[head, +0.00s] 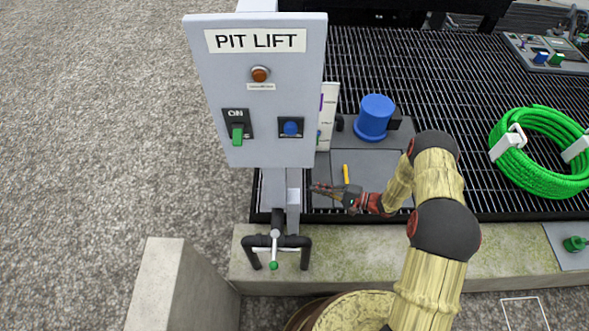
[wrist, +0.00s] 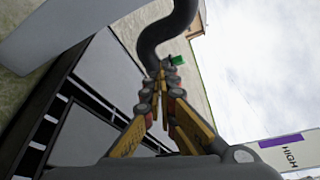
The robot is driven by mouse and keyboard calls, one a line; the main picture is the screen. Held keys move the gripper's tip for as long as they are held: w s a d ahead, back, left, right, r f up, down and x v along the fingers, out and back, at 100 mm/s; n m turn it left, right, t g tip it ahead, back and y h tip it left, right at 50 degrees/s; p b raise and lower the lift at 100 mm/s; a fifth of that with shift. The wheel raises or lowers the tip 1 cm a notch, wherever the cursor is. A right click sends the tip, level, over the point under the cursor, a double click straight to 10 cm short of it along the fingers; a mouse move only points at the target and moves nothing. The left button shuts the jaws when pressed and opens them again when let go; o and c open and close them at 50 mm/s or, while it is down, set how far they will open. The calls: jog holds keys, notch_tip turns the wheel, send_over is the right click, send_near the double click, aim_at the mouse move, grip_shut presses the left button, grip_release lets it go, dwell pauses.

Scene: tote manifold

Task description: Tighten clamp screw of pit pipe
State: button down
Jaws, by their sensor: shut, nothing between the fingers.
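A black bent pipe (head: 292,241) sits at the foot of the panel post, over the concrete curb. A screw-like rod with a green end (head: 273,265) projects from its middle toward the viewer. In the wrist view a black curved pipe (wrist: 158,38) rises beyond my fingertips, with a small green piece (wrist: 177,60) just past them. My gripper (head: 318,188) is shut and empty, pointing left beside the post, above and to the right of the pipe. In the wrist view its fingers (wrist: 166,72) converge at the tips. Contact with the green piece cannot be told.
The PIT LIFT panel (head: 257,95) stands close to my gripper, with a green switch, a blue knob and an orange lamp. A concrete block (head: 165,285) stands lower left.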

jog(key=w+d+n+t, duration=0.1)
jog(key=w+d+t, duration=0.1)
jog(key=w+t, duration=0.3)
jog(key=w+a+b, duration=0.3)
jog(key=a, duration=0.8)
jog(key=shift+r+n+g, duration=0.3)
jog(key=shift+r+g, duration=0.1)
jog(key=shift+s+a, duration=0.1)
